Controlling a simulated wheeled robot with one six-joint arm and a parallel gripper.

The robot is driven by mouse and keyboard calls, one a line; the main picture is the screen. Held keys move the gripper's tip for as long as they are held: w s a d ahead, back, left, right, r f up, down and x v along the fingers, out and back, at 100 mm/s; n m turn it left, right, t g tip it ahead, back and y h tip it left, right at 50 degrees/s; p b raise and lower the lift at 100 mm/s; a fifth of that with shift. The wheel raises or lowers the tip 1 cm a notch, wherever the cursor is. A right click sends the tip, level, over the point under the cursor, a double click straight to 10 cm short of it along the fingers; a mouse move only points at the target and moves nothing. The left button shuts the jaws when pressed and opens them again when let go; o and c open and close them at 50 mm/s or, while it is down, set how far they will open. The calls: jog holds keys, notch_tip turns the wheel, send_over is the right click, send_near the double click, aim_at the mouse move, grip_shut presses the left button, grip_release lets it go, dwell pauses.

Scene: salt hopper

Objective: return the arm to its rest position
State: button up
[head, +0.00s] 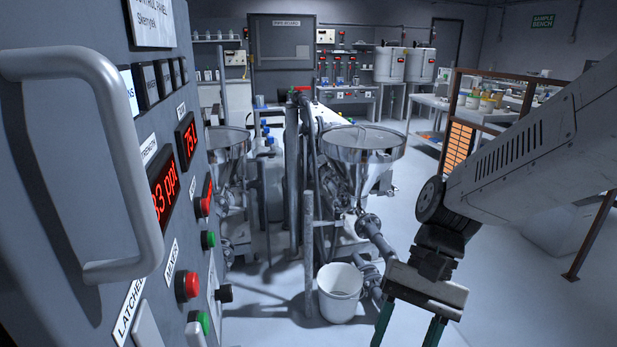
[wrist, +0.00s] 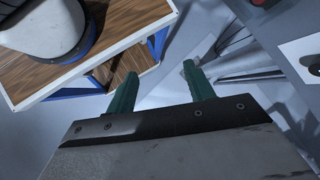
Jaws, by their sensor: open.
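My arm (head: 545,140) reaches in from the right side of the head view, angled down to the left. My gripper (head: 408,335) hangs at its end, low right of centre, with its green fingers pointing down and their tips cut off by the frame's lower edge. In the wrist view my gripper (wrist: 160,80) shows two green fingers apart, with nothing between them. Below them lie grey floor and part of a wooden-topped platform (wrist: 110,30).
A grey control panel (head: 60,220) with a large handle (head: 130,170) and red displays stands close on the left. A white bucket (head: 340,290) and a steel hopper (head: 362,145) stand left of my gripper. Open floor (head: 410,205) shows behind it.

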jog(key=s+d+r+n+t+h, duration=0.1)
jog(key=s+d+r+t+h, duration=0.1)
jog(key=d, duration=0.4)
jog(key=s+d+r+n+t+h, duration=0.2)
jog(key=s+d+r+t, duration=0.1)
jog(key=d+r+t, duration=0.2)
jog(key=shift+s+d+r+h, duration=0.3)
jog(key=shift+s+d+r, duration=0.05)
jog(key=shift+d+r, duration=0.6)
